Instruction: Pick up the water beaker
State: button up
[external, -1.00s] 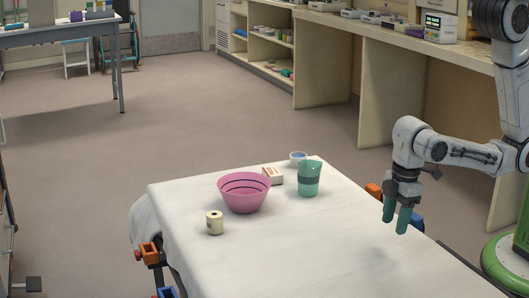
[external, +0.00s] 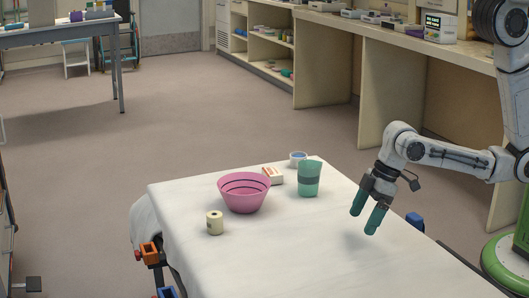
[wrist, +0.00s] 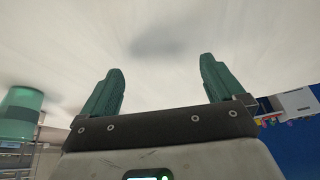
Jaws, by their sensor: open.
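The water beaker (external: 309,179) is a green, slightly see-through cup with a dark band. It stands upright on the white-covered stretcher, near its far right edge. In the wrist view the green beaker (wrist: 20,112) shows at the left edge, partly cut off. My gripper (external: 366,222) has green fingers and hangs over the stretcher, to the right of the beaker and nearer the camera. In the wrist view my gripper (wrist: 160,85) is open, with only white sheet between its fingers. It is apart from the beaker.
A pink bowl (external: 244,194) stands left of the beaker. A small box (external: 272,175) and a white cup with blue inside (external: 298,159) are behind it. A cream roll (external: 214,223) stands at the front left. The front of the stretcher sheet (external: 300,262) is clear.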

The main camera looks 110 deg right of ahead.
aim_at(313, 178)
jog(key=d+m+t+h, duration=0.1)
jog(key=d, duration=0.2)
jog(key=d+m+t+h, duration=0.1)
jog(key=d, duration=0.6)
jog(key=shift+s+d+f+m+t+h+b, duration=0.15)
jog(key=shift+s+f+m+t+h+b, duration=0.1)
jog(key=shift+s+m+t+h+b, duration=0.15)
jog(key=s+d+m+h, duration=0.1)
jog(key=s+d, duration=0.1)
jog(key=d, duration=0.1)
jog(key=s+d+r+m+h, duration=0.1)
jog(key=s+d+h, duration=0.1)
jog(key=d, duration=0.2)
jog(key=s+d+r+m+t+h, duration=0.1)
jog(key=s+d+h, duration=0.1)
jog(key=d, duration=0.2)
jog(key=shift+s+b, duration=0.35)
jog(key=shift+b, duration=0.05)
jog(key=shift+d+m, duration=0.3)
jog(key=shift+d, duration=0.05)
jog(key=x, duration=0.4)
jog(key=shift+w+d, duration=0.15)
jog(key=shift+d, duration=0.05)
jog(key=shift+w+r+x, duration=0.15)
jog(key=shift+x, duration=1.25)
jog(key=shift+w+r+x, duration=0.1)
jog(key=shift+r+x, duration=0.05)
jog(key=shift+x, duration=1.3)
jog(key=shift+c, duration=0.2)
jog(key=c, duration=1.1)
